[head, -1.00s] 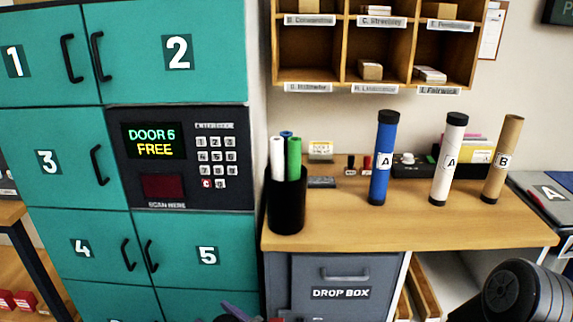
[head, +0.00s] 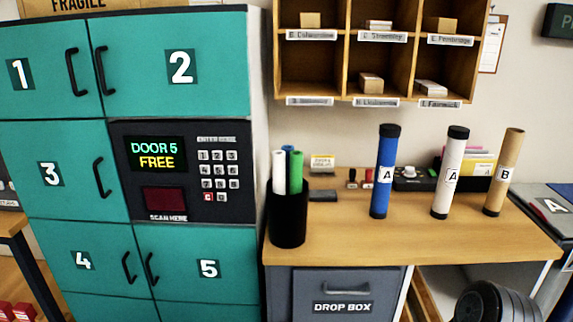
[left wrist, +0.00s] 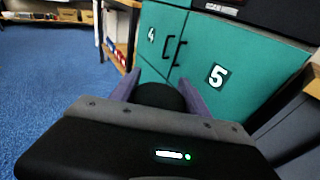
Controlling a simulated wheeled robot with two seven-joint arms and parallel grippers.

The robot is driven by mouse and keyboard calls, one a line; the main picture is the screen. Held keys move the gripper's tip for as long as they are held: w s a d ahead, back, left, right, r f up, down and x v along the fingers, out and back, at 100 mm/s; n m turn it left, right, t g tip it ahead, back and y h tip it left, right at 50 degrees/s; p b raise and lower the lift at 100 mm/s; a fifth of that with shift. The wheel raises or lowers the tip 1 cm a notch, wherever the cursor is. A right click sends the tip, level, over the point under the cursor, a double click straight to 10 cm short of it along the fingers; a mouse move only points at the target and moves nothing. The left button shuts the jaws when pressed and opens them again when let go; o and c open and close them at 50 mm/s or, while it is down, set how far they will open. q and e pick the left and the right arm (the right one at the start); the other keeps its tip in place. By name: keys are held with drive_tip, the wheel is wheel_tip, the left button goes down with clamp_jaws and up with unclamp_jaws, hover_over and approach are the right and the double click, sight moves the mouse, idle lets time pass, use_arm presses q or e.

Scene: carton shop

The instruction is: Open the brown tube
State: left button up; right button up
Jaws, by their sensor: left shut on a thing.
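The brown tube (head: 504,175), labelled B, stands upright at the right end of the desk in the head view. Its top end is plain brown with no black cap, unlike the blue tube (head: 385,172) and the white tube (head: 450,174), both labelled A and black-capped. My left gripper (left wrist: 160,86) shows only in the left wrist view, in front of the teal lockers and far from the tube. Its purple fingers are shut on a dark round cap-like thing (left wrist: 160,97), partly hidden by the gripper body. My right gripper is out of view.
A black pen cup (head: 288,218) holding rolled tubes stands at the desk's left. Teal lockers (head: 75,145) with a keypad panel (head: 215,155) are to the left. Pigeonholes (head: 345,96) hang above. The desk front (head: 400,228) is clear. A grey drop box (head: 340,284) is below.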

use_arm(q)
drive_tip(key=d+r+m+t+h, duration=0.3)
drive_tip(key=d+m+h, duration=0.1)
drive_tip(key=d, duration=0.3)
drive_tip(key=d+r+m+t+h, duration=0.3)
drive_tip(key=d+r+m+h, duration=0.1)
drive_tip(key=d, duration=0.3)
drive_tip(key=shift+d+h, duration=0.3)
drive_tip(key=shift+h, duration=0.6)
drive_tip(key=w+d+f+m+h, duration=0.3)
drive_tip(key=w+f+m+h, duration=0.1)
drive_tip(key=f+h, duration=0.1)
drive_tip(key=shift+d+m+h, duration=0.25)
drive_tip(key=shift+m+h, duration=0.05)
drive_tip(key=shift+h, duration=0.4)
